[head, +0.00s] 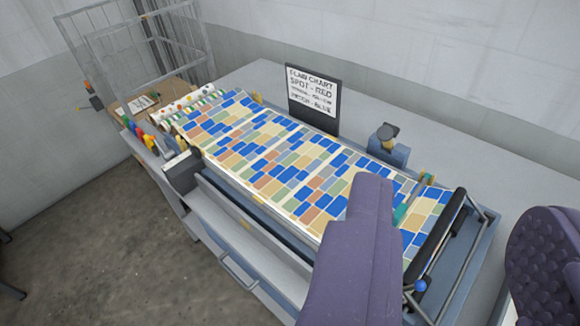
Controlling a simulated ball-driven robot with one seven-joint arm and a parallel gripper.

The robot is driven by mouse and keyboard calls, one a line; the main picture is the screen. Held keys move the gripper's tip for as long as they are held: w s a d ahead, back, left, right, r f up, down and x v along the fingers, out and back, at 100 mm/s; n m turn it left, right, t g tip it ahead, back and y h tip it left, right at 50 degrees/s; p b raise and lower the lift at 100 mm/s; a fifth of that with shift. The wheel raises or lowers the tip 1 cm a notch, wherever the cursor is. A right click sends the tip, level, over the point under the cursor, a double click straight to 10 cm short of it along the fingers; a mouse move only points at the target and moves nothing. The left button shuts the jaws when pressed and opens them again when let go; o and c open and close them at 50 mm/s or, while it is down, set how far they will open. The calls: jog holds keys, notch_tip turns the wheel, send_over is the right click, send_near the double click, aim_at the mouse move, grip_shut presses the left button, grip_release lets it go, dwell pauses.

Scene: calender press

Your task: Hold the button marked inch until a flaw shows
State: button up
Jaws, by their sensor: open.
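My gripper (458,197) is open and empty. Its two purple jaws stand wide apart in the foreground, the right one with a studded face. A long sheet (270,160) patterned with blue, orange, green and cream blocks runs across the press bed. I cannot pick out a flaw on it. A small grey box with a pale top (181,170) is at the press's left front edge, apart from my gripper. I cannot read any button marked inch. The left jaw hides part of the sheet and press front.
A flaw chart (313,98) stands behind the sheet. A black roller (436,237) in a metal frame is at the right end. A grey-blue fixture (388,146) stands behind the sheet. A wire cage (135,52) is at the back left. Bare floor lies at front left.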

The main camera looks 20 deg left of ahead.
grip_shut()
dwell(1.4)
